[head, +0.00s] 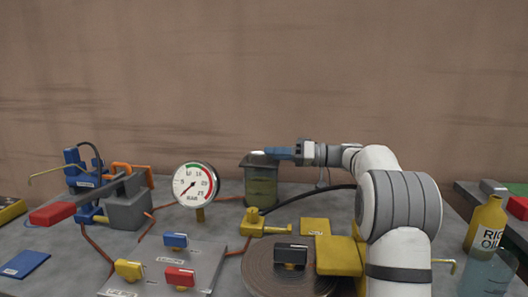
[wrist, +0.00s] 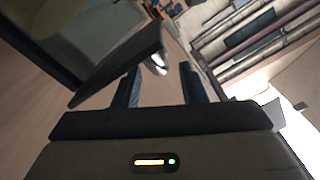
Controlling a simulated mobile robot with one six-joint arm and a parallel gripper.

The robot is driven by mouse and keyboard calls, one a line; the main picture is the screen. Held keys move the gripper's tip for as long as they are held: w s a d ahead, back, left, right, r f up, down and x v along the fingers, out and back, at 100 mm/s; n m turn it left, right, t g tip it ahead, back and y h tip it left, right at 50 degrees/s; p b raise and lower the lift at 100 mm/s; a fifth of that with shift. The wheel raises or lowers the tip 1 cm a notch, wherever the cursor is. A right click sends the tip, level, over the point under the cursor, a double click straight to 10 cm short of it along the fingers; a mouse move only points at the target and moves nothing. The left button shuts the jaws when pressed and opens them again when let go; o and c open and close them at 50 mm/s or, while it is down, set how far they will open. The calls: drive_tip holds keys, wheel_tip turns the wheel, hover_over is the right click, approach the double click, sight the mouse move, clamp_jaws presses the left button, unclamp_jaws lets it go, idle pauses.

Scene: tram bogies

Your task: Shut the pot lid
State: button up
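The pot (head: 261,188) is a squarish, see-through container with greenish contents and a dark top edge. It stands at the back of the bench. My gripper (head: 273,154) is at the pot's top, reaching in from the right, with a pale bright spot at its tip. In the wrist view my two dark blue fingers (wrist: 160,72) are apart, with a gap between them. A dark flat plate (wrist: 118,66), apparently the lid, slants in from the left with a shiny rounded part near the fingertips. I cannot tell whether they touch, nor how far the lid is open.
A round gauge (head: 196,185) stands left of the pot. A yellow valve-like part (head: 264,226) and black hose lie in front. A panel with coloured switches (head: 165,265) is at front left. An oil bottle (head: 486,222) and clear container (head: 487,274) stand at right.

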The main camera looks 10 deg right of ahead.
drive_tip(key=shift+p+v, duration=0.3)
drive_tip(key=shift+v, duration=1.8)
